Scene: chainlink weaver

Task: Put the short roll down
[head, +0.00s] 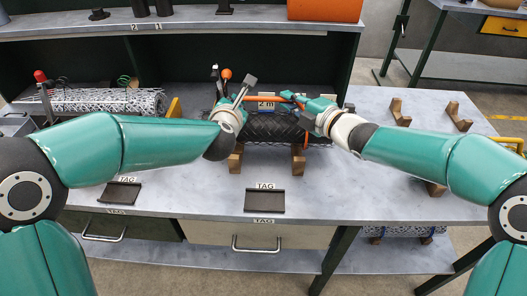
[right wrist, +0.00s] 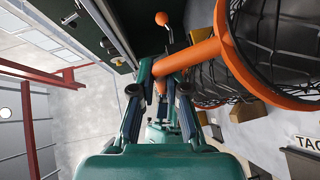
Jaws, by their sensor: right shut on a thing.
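A short dark mesh roll (head: 276,128) is at the middle of the bench, over wooden blocks (head: 298,161). I cannot tell whether it touches them. In the right wrist view the mesh (right wrist: 277,35) has orange rings at its ends, with an orange tube (right wrist: 190,57) beside them. My right gripper (head: 291,101) is at the top right of the roll. In the right wrist view its fingers (right wrist: 165,84) are shut on the orange tube. My left gripper (head: 241,92) is at the roll's left end; its grip is unclear.
A silver mesh roll (head: 105,101) lies at the left. Empty wooden blocks (head: 398,112) stand on the clear right part of the bench. Dark tag plates (head: 264,201) lie near the front edge. A lever with an orange ball (head: 226,74) stands behind the left gripper.

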